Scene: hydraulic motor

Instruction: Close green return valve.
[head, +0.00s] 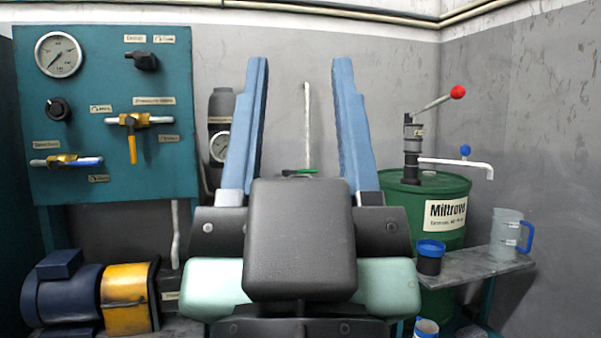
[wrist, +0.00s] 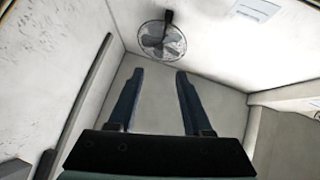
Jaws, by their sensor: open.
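The green return valve handle (head: 299,172) shows as a small strip of green beyond my gripper in the head view. It sits at the foot of a thin upright pipe (head: 307,125), and most of it is hidden behind my gripper. My gripper (head: 300,75) is raised in front of it, its two blue fingers wide apart with nothing between them but the wall behind. In the wrist view my gripper (wrist: 160,75) is also open and empty, facing pale walls. The valve does not show in the wrist view.
A teal panel (head: 180,85) at left carries a gauge, knobs, a yellow-handled valve (head: 132,145) and a blue-handled valve (head: 80,161). A blue and yellow motor (head: 90,293) is below. A green drum (head: 425,205) and a shelf (head: 470,268) with a jug (head: 506,230) stand at right.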

